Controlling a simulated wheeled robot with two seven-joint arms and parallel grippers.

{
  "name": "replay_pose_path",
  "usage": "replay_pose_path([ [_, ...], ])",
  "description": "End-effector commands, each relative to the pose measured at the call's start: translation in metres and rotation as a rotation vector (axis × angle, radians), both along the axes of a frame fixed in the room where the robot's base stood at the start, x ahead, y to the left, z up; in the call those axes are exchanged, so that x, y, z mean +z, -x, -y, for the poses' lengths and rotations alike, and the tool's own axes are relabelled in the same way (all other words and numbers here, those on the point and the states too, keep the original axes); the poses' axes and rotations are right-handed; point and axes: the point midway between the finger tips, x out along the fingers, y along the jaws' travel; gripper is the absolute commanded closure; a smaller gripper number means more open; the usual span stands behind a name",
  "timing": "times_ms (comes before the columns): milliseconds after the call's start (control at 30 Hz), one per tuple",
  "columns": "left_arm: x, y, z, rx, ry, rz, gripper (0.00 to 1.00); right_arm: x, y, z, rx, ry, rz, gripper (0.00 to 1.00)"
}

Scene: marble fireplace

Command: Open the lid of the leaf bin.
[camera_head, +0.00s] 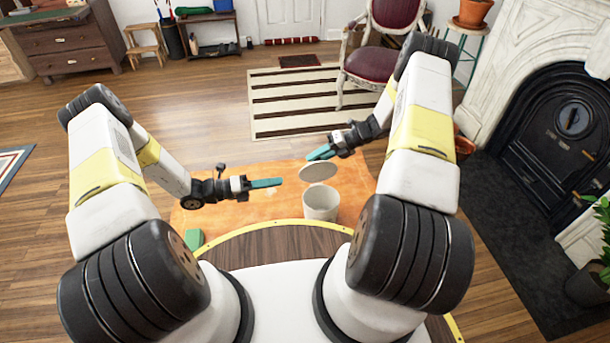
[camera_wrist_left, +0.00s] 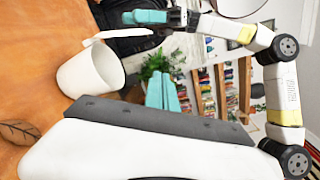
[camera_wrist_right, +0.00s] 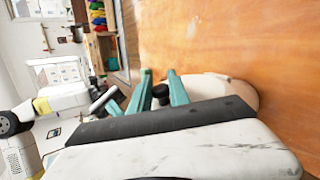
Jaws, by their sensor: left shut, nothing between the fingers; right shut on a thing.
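The leaf bin (camera_head: 320,206) is a small white round bin standing on the orange mat, its mouth uncovered. Its pale lid (camera_head: 319,172) is swung up at the far side of the rim; it shows edge-on beside the mouth in the left wrist view (camera_wrist_left: 103,36). My right gripper (camera_head: 322,152) is behind the lid, shut on its small black knob (camera_wrist_right: 160,92), which shows between the teal fingers in the right wrist view. My left gripper (camera_head: 266,183) is shut and empty, left of the bin and apart from it. Its fingers point toward the bin.
The orange mat (camera_head: 235,205) has bare room left of the bin. A green block (camera_head: 194,238) is at the mat's near left. A striped rug (camera_head: 290,115), a red chair (camera_head: 385,55) and the fireplace (camera_head: 560,120) stand farther off.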

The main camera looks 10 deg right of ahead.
Motion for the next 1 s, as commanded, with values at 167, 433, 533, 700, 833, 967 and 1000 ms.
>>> replay_pose_path([
  [167, -0.041, 0.004, 0.009, 0.112, 0.100, -0.180, 1.00, 0.000, 0.000, 0.000, 0.000, 0.000, 0.000, 1.00],
  [433, -0.062, 0.005, 0.017, 0.175, 0.156, -0.281, 1.00, 0.000, 0.000, 0.000, 0.000, 0.000, 0.000, 1.00],
  [533, -0.061, 0.002, 0.027, 0.174, 0.158, -0.281, 1.00, 0.000, 0.000, 0.000, 0.000, 0.000, 0.000, 1.00],
  [700, -0.059, -0.006, 0.059, 0.171, 0.156, -0.279, 1.00, 0.000, 0.000, 0.000, 0.000, 0.001, 0.000, 1.00],
  [833, -0.058, -0.013, 0.086, 0.171, 0.155, -0.280, 1.00, 0.000, 0.000, 0.000, 0.000, 0.001, 0.000, 1.00],
  [967, -0.056, -0.021, 0.112, 0.172, 0.155, -0.279, 1.00, 0.000, 0.000, 0.000, 0.000, 0.001, 0.000, 1.00],
  [1000, -0.054, -0.029, 0.110, 0.175, 0.153, -0.273, 1.00, 0.000, 0.000, 0.000, 0.000, 0.001, 0.000, 1.00],
])
